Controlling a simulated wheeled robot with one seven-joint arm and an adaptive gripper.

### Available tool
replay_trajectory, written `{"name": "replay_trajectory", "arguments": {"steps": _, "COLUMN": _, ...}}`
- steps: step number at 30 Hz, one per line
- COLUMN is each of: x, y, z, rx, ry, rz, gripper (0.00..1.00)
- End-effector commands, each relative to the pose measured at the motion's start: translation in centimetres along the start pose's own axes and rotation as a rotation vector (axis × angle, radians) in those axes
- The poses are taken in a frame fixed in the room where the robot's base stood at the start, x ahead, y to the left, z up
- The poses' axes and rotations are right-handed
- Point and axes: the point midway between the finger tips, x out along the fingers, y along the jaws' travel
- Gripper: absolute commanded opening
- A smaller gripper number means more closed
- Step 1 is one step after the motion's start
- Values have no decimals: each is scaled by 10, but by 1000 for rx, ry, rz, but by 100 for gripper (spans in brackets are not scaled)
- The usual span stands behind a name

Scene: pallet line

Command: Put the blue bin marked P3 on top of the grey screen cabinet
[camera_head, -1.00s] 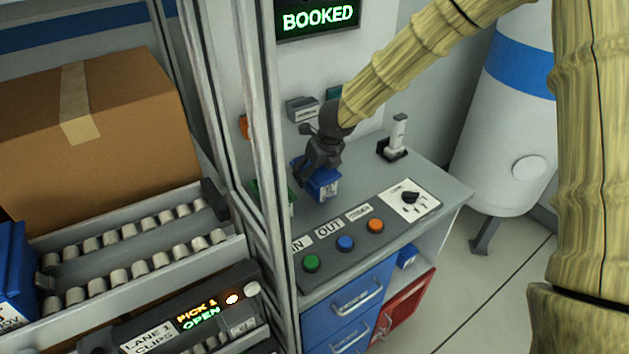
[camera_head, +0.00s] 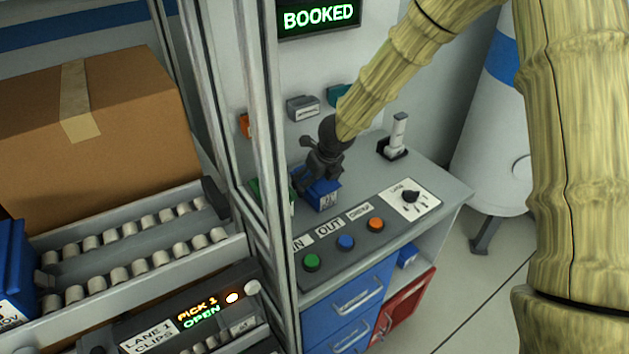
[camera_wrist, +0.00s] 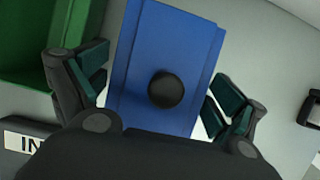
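The blue bin (camera_head: 319,195) stands on the grey top of the cabinet (camera_head: 437,192) with the buttons, below the lit screen (camera_head: 319,17). A small pale label shows on its front, too small to read. My gripper (camera_head: 318,176) is right above the bin, with its fingers down around it. In the wrist view the bin (camera_wrist: 165,50) lies between the two fingers (camera_wrist: 160,92), with a narrow gap on each side, so the gripper looks open. A round black spot (camera_wrist: 165,90) shows in the middle of the bin.
A green bin (camera_wrist: 30,45) stands close on the left. Green, blue and orange buttons (camera_head: 345,243) and a dial (camera_head: 410,196) lie in front. A white handheld device (camera_head: 397,135) stands behind right. A metal frame post (camera_head: 270,170) rises on the left.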

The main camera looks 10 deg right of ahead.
Motion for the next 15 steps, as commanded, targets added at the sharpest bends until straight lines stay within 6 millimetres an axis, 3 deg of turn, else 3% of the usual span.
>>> {"name": "replay_trajectory", "arguments": {"steps": 15, "x": -8, "y": 0, "z": 1, "rx": 2, "ry": -2, "rz": 1, "gripper": 100}}
